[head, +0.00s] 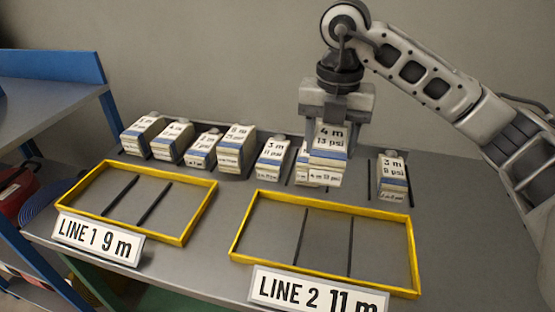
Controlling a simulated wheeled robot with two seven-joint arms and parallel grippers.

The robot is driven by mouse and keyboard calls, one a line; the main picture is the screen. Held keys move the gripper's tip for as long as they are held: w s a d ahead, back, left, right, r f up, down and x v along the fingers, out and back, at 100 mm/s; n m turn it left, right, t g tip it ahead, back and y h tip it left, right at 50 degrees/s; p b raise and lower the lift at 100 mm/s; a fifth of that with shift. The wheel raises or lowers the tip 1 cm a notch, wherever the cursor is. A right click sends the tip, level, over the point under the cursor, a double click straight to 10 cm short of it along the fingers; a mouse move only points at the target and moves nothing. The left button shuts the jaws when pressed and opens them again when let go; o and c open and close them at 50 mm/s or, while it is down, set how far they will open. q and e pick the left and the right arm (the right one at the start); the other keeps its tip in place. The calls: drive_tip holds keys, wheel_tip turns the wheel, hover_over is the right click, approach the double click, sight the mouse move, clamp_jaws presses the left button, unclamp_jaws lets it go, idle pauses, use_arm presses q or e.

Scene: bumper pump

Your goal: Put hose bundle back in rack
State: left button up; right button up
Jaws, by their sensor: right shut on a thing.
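My right gripper (337,98) points down at the back of the table and is shut on a white and blue hose bundle (329,143) labelled 4 m, 13 psi. The held bundle overlaps another bundle (303,173) in the picture; I cannot tell whether they touch. A row of similar labelled bundles stands along the back: several to the left, among them a 5 m one (236,148) and a 3 m one (272,158), and a 3 m, 8 psi one (393,178) to the right. Dark divider strips show between some of them. My left gripper is not in view.
Two yellow-framed trays, LINE 1 9 m (200,213) and LINE 2 11 m (411,255), lie at the front of the grey table (460,235), both empty with dark dividers. A blue shelf unit (55,66) stands at the left.

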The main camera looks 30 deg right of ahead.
drive_tip(key=shift+w+d+f, duration=0.15)
drive_tip(key=shift+w+d, duration=0.05)
drive_tip(key=shift+d, duration=0.2)
drive_tip(key=w+d+f, duration=0.2)
drive_tip(key=d+f, duration=0.1)
drive_tip(key=w+d+f, duration=0.1)
drive_tip(key=d+f, duration=0.1)
drive_tip(key=d, duration=0.2)
drive_tip(key=w+d+f+b, duration=0.1)
drive_tip(key=w+d+f, duration=0.1)
drive_tip(key=d+f, duration=0.1)
drive_tip(key=shift+w+d+f, duration=0.3)
drive_tip(key=shift+d, duration=0.2)
drive_tip(key=shift+w+d+f, duration=0.1)
drive_tip(key=shift+d+f, duration=0.05)
drive_tip(key=shift+f, duration=0.05)
drive_tip(key=f, duration=0.3)
drive_tip(key=shift+d+f, duration=0.1)
drive_tip(key=shift+d, duration=0.15)
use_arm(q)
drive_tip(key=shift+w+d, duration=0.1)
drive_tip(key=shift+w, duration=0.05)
use_arm(e)
drive_tip(key=shift+w+f, duration=0.1)
drive_tip(key=shift+f, duration=0.1)
